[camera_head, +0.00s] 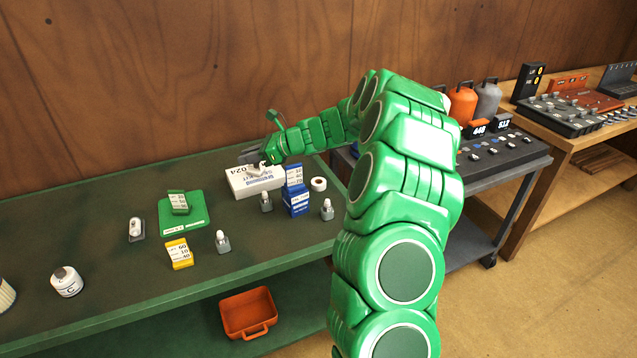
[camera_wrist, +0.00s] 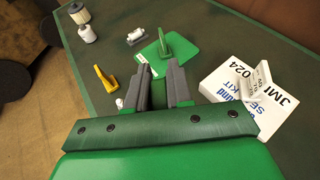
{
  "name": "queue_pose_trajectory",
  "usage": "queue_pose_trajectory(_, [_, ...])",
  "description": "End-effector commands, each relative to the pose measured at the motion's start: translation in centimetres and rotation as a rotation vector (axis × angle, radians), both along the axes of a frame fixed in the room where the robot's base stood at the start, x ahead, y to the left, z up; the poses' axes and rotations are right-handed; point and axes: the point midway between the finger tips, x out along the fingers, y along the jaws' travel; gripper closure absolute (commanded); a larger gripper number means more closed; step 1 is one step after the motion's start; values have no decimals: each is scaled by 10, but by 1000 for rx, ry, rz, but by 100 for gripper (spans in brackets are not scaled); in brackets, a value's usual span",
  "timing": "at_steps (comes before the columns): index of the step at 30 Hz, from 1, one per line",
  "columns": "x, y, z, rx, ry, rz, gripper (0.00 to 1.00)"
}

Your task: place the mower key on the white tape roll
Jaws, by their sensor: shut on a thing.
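My gripper (camera_head: 252,158) is over the white box at the back of the green bench. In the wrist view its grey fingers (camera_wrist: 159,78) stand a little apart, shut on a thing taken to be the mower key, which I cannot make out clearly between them. The white tape roll (camera_head: 318,184) lies on the bench to the right of the white box and behind the blue box. My gripper is to the left of the roll and apart from it. I do not see the roll in the wrist view.
The white box (camera_head: 262,186) bears a small white block (camera_wrist: 256,82). The blue box (camera_head: 296,198) stands close in front of the roll. Small grey-based items (camera_head: 327,209) stand nearby. A green mat (camera_head: 188,222) and yellow block (camera_head: 179,254) lie to the left. The wall is close behind.

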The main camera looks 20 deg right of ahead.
Motion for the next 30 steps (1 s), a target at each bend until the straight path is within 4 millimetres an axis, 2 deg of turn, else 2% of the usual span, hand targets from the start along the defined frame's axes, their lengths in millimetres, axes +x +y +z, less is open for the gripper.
queue_pose_trajectory(1, [-2,-22,0,0,0,-26,100])
queue_pose_trajectory(6, [-12,-84,-1,-1,1,-100,100])
queue_pose_trajectory(10, [-22,-127,-1,-1,2,-151,100])
queue_pose_trajectory(15, [-34,-168,-2,-2,3,-202,100])
queue_pose_trajectory(21, [-46,-202,-5,-1,4,-243,100])
queue_pose_trajectory(30, [-45,-198,-47,-1,6,-238,100])
